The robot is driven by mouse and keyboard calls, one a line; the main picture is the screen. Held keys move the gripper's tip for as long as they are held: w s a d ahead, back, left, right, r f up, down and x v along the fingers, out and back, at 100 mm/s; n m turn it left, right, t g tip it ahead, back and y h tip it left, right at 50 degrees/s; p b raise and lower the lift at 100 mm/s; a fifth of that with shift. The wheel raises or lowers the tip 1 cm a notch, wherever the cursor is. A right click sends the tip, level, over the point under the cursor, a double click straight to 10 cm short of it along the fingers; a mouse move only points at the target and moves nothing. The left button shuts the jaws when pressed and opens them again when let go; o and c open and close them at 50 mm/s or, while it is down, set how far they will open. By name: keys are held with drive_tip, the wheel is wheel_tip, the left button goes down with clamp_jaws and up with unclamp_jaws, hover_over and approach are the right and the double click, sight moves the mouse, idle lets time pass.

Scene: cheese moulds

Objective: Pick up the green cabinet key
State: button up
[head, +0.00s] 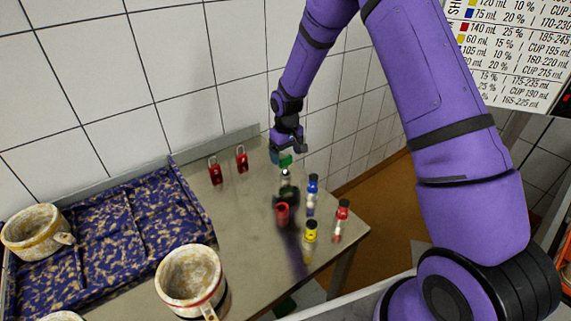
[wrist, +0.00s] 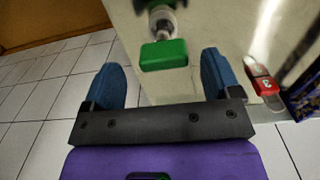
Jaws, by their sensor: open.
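The green cabinet key shows as a green block (wrist: 163,54) in the wrist view, just ahead of and between my fingertips. In the head view its green part (head: 285,160) is just below my gripper (head: 288,146), near the back right of the metal table. My gripper (wrist: 161,62) is open, with one blue finger on each side of the key's width and nothing gripped. I cannot tell whether either finger touches it. A bottle with a dark green part (head: 286,180) stands close in front of the key and partly overlaps it in the wrist view.
A blue speckled tray (head: 130,215) lies left, near a tiled wall.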

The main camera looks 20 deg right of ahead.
sight(286, 167)
drive_tip(key=f, duration=0.4)
drive_tip(key=shift+a+f, duration=0.2)
drive_tip(key=shift+f, duration=0.15)
drive_tip(key=c, duration=1)
drive_tip(key=shift+r, duration=0.15)
